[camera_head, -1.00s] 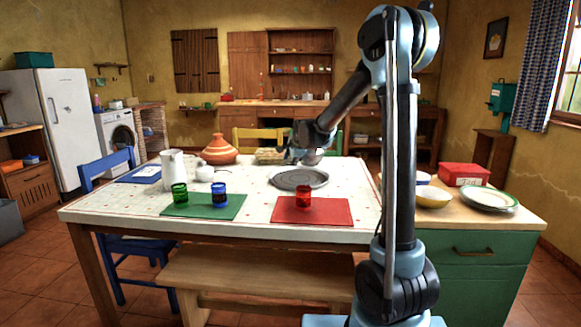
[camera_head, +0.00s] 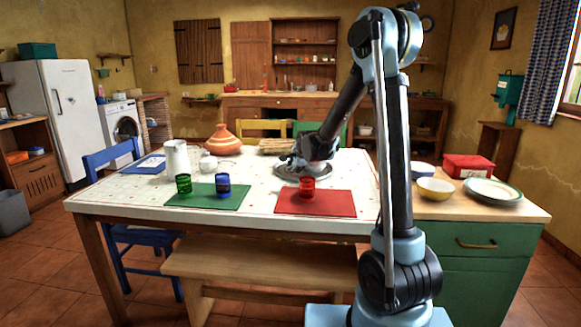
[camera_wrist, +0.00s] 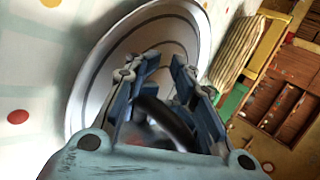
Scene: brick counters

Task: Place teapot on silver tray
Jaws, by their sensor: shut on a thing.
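The round silver tray (camera_head: 281,172) lies flat at the back of the table, behind the red mat. It fills much of the wrist view (camera_wrist: 85,95). My gripper (camera_head: 294,162) is low over the tray. In the wrist view my gripper (camera_wrist: 166,75) is shut on a dark curved handle, which I take to be the handle of the teapot (camera_wrist: 163,114). The teapot's body is mostly hidden by the fingers and wrist and is blurred. I cannot tell whether its base touches the tray.
A red glass (camera_head: 307,187) stands on the red mat (camera_head: 335,203), close in front of the tray. Green and blue glasses stand on the green mat (camera_head: 238,203). A white pitcher (camera_head: 176,158), a white pot (camera_head: 208,163) and a terracotta tagine (camera_head: 222,140) stand at the left.

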